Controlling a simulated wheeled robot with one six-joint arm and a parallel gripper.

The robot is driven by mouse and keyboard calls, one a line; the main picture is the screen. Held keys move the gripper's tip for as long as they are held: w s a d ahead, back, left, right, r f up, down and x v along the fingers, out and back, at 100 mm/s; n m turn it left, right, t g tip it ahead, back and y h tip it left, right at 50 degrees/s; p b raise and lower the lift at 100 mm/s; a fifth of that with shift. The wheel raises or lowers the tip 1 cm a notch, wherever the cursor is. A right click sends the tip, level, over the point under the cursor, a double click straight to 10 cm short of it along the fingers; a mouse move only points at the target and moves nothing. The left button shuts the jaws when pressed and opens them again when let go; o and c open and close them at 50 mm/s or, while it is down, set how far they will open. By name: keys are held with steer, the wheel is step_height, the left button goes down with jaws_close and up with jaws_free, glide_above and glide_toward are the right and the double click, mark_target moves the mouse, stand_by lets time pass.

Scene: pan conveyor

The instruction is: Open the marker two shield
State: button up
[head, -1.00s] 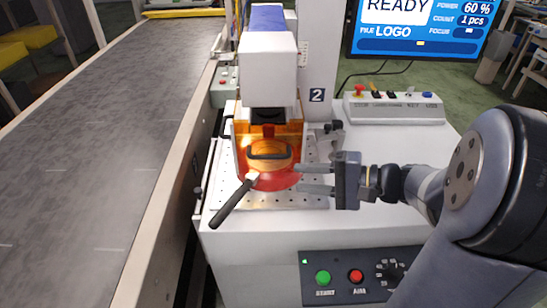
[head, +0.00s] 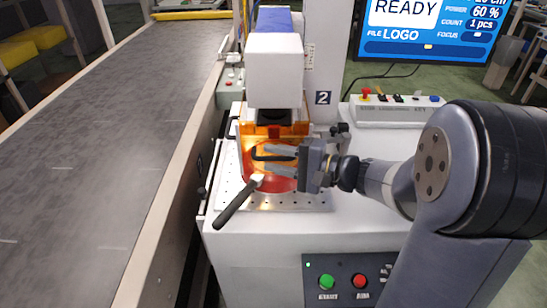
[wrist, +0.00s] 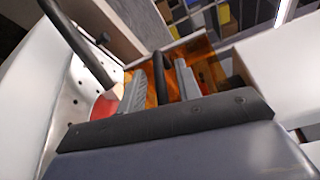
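The marker two shield is a clear orange cover (head: 246,133) below the white marking head, beside the "2" sign; it looks lowered. Its black handle (head: 257,154) is on the front. My gripper (head: 268,159) reaches in from the right, fingers pointing left at the handle. In the wrist view the shield (wrist: 208,66) is behind the fingers, and the handle (wrist: 161,72) stands between the two fingertips of my gripper (wrist: 160,85). The fingers look apart, with narrow gaps beside the handle. Contact with it cannot be told.
A red pan (head: 281,184) lies on the perforated plate (head: 310,203) under the shield, its dark handle (head: 235,204) sticking out front left. A conveyor (head: 100,130) runs along the left. A control box (head: 398,111) stands behind my arm. The screen (head: 430,28) reads READY.

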steer(key=shift+w+a, duration=0.15)
steer(key=shift+a, duration=0.25)
jaws_close()
stand_by(0.4)
